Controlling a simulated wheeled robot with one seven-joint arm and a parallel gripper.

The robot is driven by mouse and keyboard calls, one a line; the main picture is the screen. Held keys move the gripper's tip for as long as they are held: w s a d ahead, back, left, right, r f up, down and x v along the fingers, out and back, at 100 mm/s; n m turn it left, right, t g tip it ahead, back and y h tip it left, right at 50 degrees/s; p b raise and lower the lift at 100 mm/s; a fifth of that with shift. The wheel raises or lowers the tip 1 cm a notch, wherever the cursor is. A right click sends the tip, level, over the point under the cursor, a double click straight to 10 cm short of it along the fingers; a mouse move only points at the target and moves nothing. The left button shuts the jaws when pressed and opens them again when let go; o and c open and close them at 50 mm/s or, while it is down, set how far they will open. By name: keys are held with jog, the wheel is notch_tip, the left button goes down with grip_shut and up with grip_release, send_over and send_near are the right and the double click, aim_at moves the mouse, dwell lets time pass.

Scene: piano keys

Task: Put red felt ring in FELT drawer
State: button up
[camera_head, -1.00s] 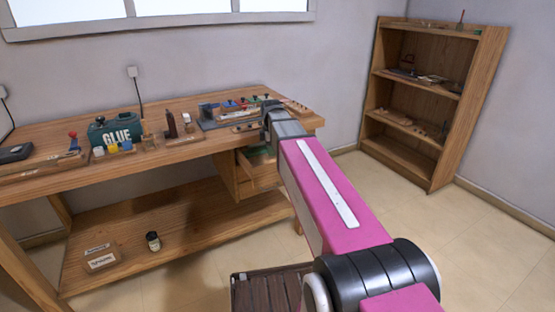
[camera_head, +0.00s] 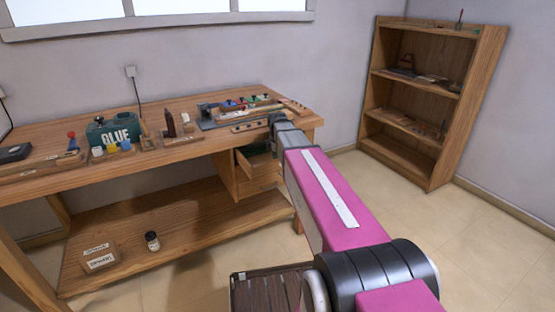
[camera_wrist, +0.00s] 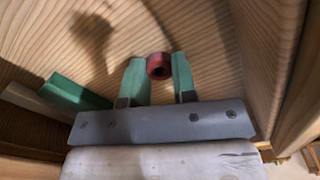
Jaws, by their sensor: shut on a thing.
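The red felt ring (camera_wrist: 159,66) is a small, thick red ring in the wrist view. My gripper (camera_wrist: 157,70) is shut on it, with a green fingertip on each side. A shadow lies on the wood grain beyond the ring. In the head view an open drawer (camera_head: 262,164) sticks out under the right end of the workbench; no label on it can be read. My arm ends above and to the right of that drawer there, and hides the fingers and the ring.
The wrist view shows wooden walls (camera_wrist: 285,75) close on the right and a green strip (camera_wrist: 78,94) at lower left. A wooden shelf (camera_head: 428,100) stands at the back right.

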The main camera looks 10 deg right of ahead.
jog(key=shift+f, duration=0.15)
jog(key=o, duration=0.9)
notch_tip(320, 180, up, 12)
jog(key=shift+r, duration=0.2)
